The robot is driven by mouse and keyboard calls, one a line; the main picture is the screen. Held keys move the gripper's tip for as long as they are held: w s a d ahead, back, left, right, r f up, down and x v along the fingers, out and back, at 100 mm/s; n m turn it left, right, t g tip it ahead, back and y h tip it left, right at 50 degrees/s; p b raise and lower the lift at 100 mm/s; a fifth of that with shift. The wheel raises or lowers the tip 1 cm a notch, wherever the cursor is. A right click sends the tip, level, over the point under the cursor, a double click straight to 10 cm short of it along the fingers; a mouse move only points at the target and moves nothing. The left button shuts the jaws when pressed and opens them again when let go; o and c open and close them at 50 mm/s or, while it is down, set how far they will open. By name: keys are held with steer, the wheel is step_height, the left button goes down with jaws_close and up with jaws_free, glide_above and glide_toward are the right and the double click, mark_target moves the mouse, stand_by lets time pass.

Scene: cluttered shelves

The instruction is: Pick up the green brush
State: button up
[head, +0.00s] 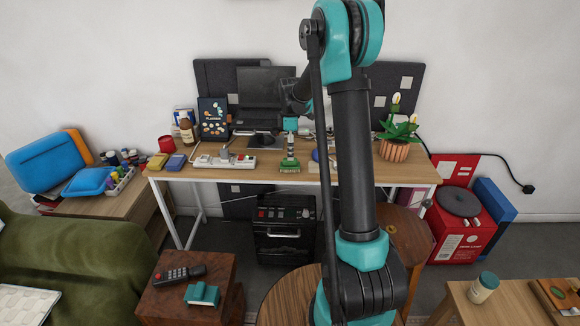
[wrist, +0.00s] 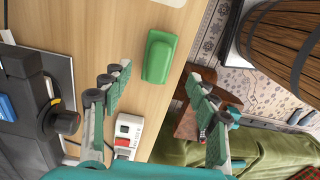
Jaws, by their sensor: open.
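The green brush (wrist: 158,57) lies on the wooden desk near its front edge. In the wrist view it shows as a green block with a raised middle, just beyond and between my fingertips. My gripper (wrist: 157,82) is open, with one finger to each side and nothing between them. The fingers are apart from the brush. In the head view the brush (head: 289,167) sits at the middle of the desk front, directly below my gripper, which partly hides it.
A white power strip (head: 225,160) with a red switch lies left of the brush on the desk (head: 200,174). A monitor (head: 265,85) stands behind. A potted plant (head: 397,140) is at the right. A round wooden table (head: 290,290) stands in front.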

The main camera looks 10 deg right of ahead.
mark_target(290, 163)
steer(key=shift+w+a+f, duration=0.1)
steer(key=shift+w+f, duration=0.05)
steer(key=shift+f, duration=3.5)
steer(key=c, duration=1.3)
steer(key=shift+o, duration=0.2)
step_height(290, 163, up, 20)
